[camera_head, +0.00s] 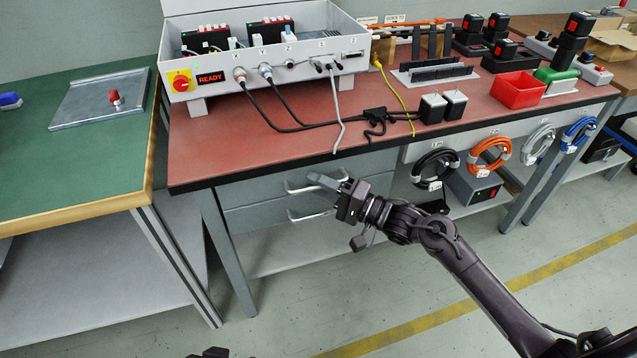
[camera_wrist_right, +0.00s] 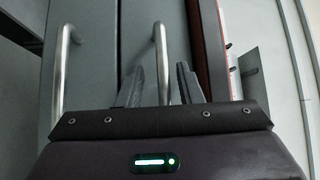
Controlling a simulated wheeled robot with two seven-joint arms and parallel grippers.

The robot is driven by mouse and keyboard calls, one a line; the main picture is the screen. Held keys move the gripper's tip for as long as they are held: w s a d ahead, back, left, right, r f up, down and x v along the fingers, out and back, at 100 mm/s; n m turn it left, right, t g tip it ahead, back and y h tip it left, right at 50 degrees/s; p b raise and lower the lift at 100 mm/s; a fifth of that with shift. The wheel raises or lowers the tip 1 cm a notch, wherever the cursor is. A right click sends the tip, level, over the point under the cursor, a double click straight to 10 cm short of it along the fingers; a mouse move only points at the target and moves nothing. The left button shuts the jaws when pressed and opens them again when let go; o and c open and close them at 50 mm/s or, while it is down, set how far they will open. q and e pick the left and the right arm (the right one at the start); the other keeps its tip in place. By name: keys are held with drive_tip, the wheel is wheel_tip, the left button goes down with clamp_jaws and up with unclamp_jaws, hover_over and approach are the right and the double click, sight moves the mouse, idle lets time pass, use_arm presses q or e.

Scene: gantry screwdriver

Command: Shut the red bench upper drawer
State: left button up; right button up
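The red bench (camera_head: 240,145) has two grey drawers under its top. The upper drawer (camera_head: 255,190) shows no open inside in the head view; whether it is fully flush I cannot tell. Its bar handle (camera_head: 298,189) also shows in the right wrist view (camera_wrist_right: 160,50). My right gripper (camera_head: 326,180) is at this handle. In the right wrist view its two fingers (camera_wrist_right: 160,88) are apart, with the handle running between them; contact is unclear. The lower drawer (camera_head: 262,216) has its own handle (camera_wrist_right: 62,70), clear of the fingers.
A control box (camera_head: 280,70) with cables stands on the bench, with a red bin (camera_head: 518,90) farther right. Coiled cables (camera_head: 436,168) hang under the bench, right of the drawers. A green-topped bench (camera_head: 75,165) stands to the left. The floor in front is free.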

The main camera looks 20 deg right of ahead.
use_arm(q)
drive_tip(key=shift+s+a+g+y+p, duration=0.25)
drive_tip(key=shift+a+g+y+p, duration=0.4)
drive_tip(key=shift+a, duration=0.4)
use_arm(e)
drive_tip(key=r+v, duration=0.1)
drive_tip(key=v, duration=0.6)
drive_tip(key=shift+s+d+f, duration=0.2)
drive_tip(key=shift+d+f, duration=0.05)
drive_tip(key=shift+f, duration=0.15)
use_arm(q)
drive_tip(key=shift+d, duration=0.1)
